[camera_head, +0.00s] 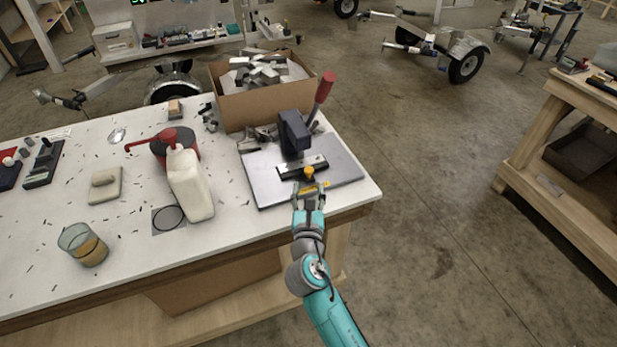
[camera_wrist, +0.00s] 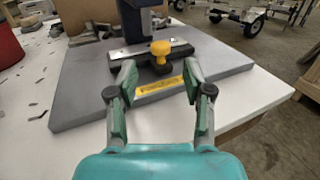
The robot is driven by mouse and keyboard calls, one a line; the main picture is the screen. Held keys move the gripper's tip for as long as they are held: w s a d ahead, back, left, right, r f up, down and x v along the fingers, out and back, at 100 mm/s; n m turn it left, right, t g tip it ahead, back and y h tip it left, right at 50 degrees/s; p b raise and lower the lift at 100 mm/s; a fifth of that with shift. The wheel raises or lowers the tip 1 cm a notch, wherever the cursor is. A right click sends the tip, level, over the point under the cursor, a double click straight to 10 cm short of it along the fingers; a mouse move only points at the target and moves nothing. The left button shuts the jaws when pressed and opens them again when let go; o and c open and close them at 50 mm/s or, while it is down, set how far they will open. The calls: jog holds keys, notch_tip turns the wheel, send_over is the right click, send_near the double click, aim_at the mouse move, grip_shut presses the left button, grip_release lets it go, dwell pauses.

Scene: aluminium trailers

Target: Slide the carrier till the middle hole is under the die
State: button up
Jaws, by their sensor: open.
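The press (camera_head: 294,132) is dark, with a red-handled lever (camera_head: 323,88), and stands on a grey base plate (camera_head: 262,184). The carrier (camera_head: 291,170) is a dark bar with a light strip, lying across the plate under the press head; it also shows in the wrist view (camera_wrist: 128,53). A yellow knob (camera_wrist: 160,48) stands on its front side. My gripper (camera_wrist: 158,80) is open, its two fingers to the left and right of the knob and a little in front of it, apart from it. I cannot make out the carrier's holes or the die tip.
A yellow label (camera_wrist: 160,86) lies on the plate's front. A cardboard box (camera_head: 232,108) of metal offcuts stands behind the press. The bench edge is close at the right.

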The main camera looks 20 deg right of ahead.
jog(key=shift+v, duration=1.95)
jog(key=s+f+m+g+y, duration=0.1)
jog(key=s+f+m+y, duration=0.2)
jog(key=s+f+m, duration=0.7)
jog(key=s+f+m+g+y, duration=0.1)
jog(key=s+m+y, duration=0.35)
jog(key=s, duration=1.15)
jog(key=s+r+m, duration=0.4)
jog(key=s+m, duration=0.4)
jog(key=s+r+m, duration=0.5)
jog(key=s+m, duration=0.4)
jog(key=shift+a+h, duration=0.15)
jog(key=shift+h, duration=0.2)
jog(key=shift+s+f, duration=0.1)
jog(key=shift+s, duration=0.1)
